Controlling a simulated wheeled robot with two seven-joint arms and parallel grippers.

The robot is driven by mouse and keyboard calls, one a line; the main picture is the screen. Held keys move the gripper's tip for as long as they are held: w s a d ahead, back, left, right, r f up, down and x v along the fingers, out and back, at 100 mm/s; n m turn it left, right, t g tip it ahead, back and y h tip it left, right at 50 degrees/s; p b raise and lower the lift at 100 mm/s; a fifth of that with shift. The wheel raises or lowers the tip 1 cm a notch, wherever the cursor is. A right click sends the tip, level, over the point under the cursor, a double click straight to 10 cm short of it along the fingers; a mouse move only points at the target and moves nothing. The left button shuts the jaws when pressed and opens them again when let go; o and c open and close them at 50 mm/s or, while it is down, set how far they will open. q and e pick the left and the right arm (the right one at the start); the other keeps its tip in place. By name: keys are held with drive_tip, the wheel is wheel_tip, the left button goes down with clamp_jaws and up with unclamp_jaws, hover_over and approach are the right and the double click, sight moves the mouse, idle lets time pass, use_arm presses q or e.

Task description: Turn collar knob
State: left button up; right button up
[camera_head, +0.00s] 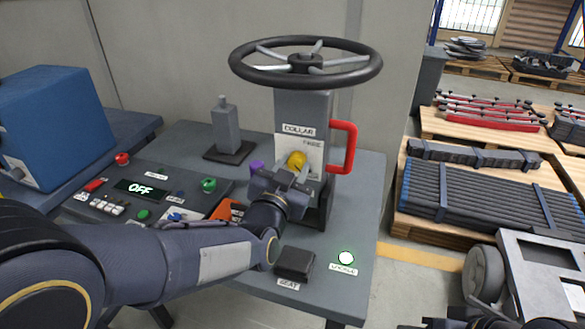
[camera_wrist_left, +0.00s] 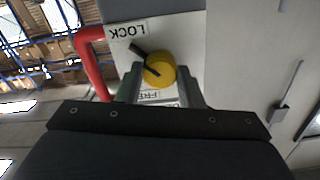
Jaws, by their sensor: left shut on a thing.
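The yellow collar knob (camera_head: 297,159) is on the front of the grey column (camera_head: 303,105), below the COLLAR plate (camera_head: 299,130). My left gripper (camera_head: 290,172) reaches it from the front and is shut on it. In the left wrist view the knob (camera_wrist_left: 160,72) sits between the two fingertips (camera_wrist_left: 160,82). A dark pointer bar on the knob slants up and left in that view, toward the LOCK label (camera_wrist_left: 128,31). A FREE label (camera_wrist_left: 147,96) shows between the fingers, partly covered.
A red handle (camera_head: 347,148) stands close beside the knob, and a black handwheel (camera_head: 305,62) tops the column.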

use_arm(q)
drive_tip(key=n+b, duration=0.3)
drive_tip(key=shift+f, duration=0.2)
drive_tip(key=n+b, duration=0.4)
drive_tip(key=n, duration=0.1)
drive_tip(key=shift+n, duration=0.4)
drive_tip(key=n+b, duration=0.3)
drive_tip(key=n, duration=0.1)
drive_tip(key=shift+r+n+b, duration=0.1)
drive_tip(key=shift+n+b, duration=1.2)
drive_tip(key=shift+n, duration=1.2)
drive_tip(key=o, duration=1)
drive_tip(key=shift+c, duration=0.2)
drive_tip(key=shift+r, duration=0.1)
